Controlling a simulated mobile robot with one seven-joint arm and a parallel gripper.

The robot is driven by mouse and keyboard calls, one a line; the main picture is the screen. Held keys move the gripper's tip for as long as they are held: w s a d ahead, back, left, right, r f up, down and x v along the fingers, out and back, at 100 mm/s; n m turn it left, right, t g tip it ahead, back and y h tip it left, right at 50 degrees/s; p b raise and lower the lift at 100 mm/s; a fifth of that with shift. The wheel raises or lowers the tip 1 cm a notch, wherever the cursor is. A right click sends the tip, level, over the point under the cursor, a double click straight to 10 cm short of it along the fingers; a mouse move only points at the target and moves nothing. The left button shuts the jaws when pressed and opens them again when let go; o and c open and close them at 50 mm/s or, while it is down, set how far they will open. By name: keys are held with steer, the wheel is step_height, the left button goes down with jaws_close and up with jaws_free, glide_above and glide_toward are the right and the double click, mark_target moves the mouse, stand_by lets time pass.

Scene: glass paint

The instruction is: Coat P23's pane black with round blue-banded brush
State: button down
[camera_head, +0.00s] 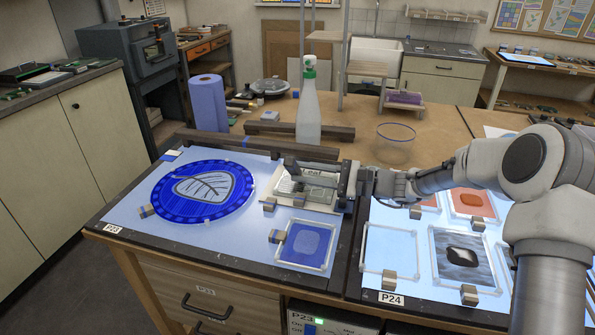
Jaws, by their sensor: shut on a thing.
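A round blue pane with a pale leaf shape (203,190) lies on the lit table marked P23, on its left. A small square pane with a blue patch (303,246) lies in a clear frame at that table's front right. I cannot make out a round blue-banded brush or black paint on the P23 panes.
Small banded blocks (146,211) sit beside the panes. A spray bottle (308,110), a blue roll (208,103) and a clear bowl (396,143) stand behind. The P24 table (375,290) on the right holds several framed panes, one with a black patch (463,255).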

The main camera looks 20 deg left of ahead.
steer(key=shift+w+d, duration=0.15)
steer(key=shift+d, duration=3.5)
steer(key=shift+w+a+r+p, duration=0.1)
steer(key=shift+w+r+p, duration=0.1)
steer(key=shift+w, duration=0.65)
steer(key=shift+w+a+r+p, duration=0.1)
steer(key=shift+w+r+p, duration=0.1)
steer(key=shift+w, duration=0.6)
steer(key=shift+w+a+r+p, duration=0.1)
steer(key=shift+w+r, duration=0.1)
steer(key=shift+w, duration=0.65)
steer(key=shift+f, duration=0.3)
steer(key=shift+f+b, duration=0.25)
steer(key=shift+b, duration=0.1)
steer(key=shift+s+a+b, duration=0.15)
steer(key=shift+a+b, duration=0.15)
steer(key=shift+a, duration=2.05)
steer(key=shift+s+a+b, duration=0.15)
steer(key=shift+a+b, duration=0.1)
steer(key=shift+a, duration=2.05)
